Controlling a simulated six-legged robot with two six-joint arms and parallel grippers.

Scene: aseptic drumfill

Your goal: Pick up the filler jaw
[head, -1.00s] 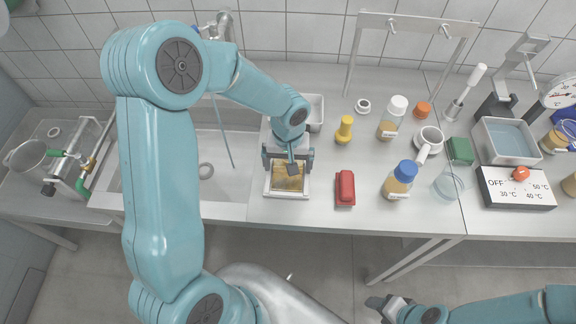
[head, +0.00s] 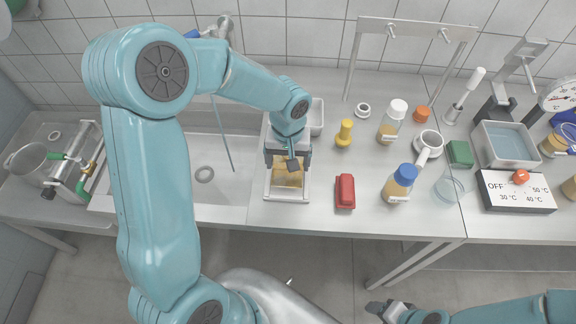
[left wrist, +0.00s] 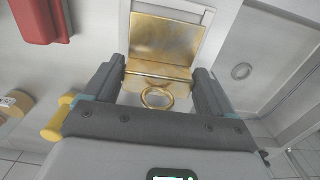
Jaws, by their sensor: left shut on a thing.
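The filler jaw is a brass-gold piece (head: 288,178) at the white tray (head: 287,197) near the front edge of the bench. In the left wrist view the jaw (left wrist: 160,71) shows a flat gold face and a ring between my fingers. My left gripper (head: 288,162) points down over the tray and is shut on the jaw. It also shows in the left wrist view (left wrist: 160,82), one finger on each side. I cannot tell whether the jaw is clear of the tray. My right gripper (head: 389,308) is low in front of the bench, away from the jaw; its opening is unclear.
A red block (head: 345,191) lies just right of the tray. A yellow part (head: 344,133), a blue-capped bottle (head: 400,182) and a white-capped bottle (head: 391,121) stand further right. The sink (head: 222,180) is left of the tray. A metal rack (head: 414,24) stands behind.

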